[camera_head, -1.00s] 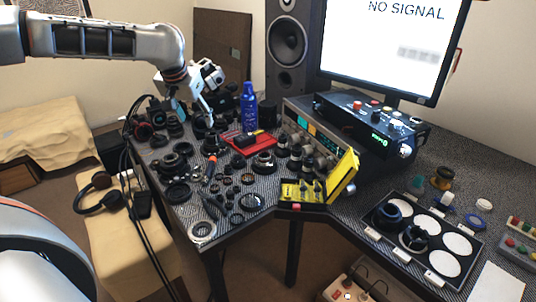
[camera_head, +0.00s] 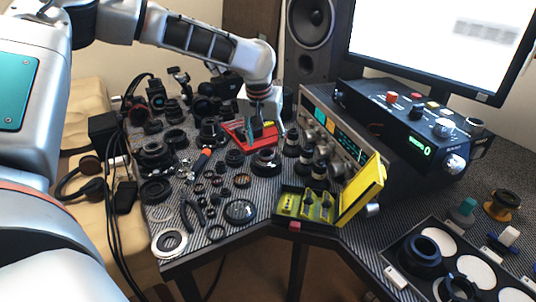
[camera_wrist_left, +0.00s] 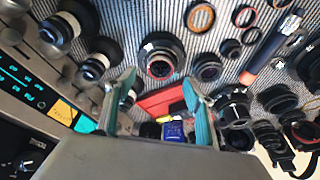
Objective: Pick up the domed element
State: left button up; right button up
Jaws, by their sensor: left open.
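A round, dark-rimmed glassy piece (camera_head: 240,211) lies on the patterned table near its front edge, left of the yellow case; it looks like the domed element, though its dome is hard to make out. My left gripper (camera_head: 258,128) is farther back, above the red tray (camera_head: 236,136), well apart from that piece. In the left wrist view its two teal fingers (camera_wrist_left: 160,82) are spread with nothing between them, with the red tray (camera_wrist_left: 158,101) beyond. My right gripper is not in view.
Many lens rings and barrels crowd the table around a black lens part (camera_head: 265,161). An open yellow case (camera_head: 361,190) stands at the front edge. A control box (camera_head: 405,122) and monitor (camera_head: 430,45) are on the right. A white-ringed disc (camera_head: 169,242) lies at the front left corner.

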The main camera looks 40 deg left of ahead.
aim_at(266, 151)
pick_arm(q)
jog(key=x, duration=0.3)
jog(key=shift+f, duration=0.3)
jog(key=c, duration=1.2)
jog(key=shift+r, duration=0.1)
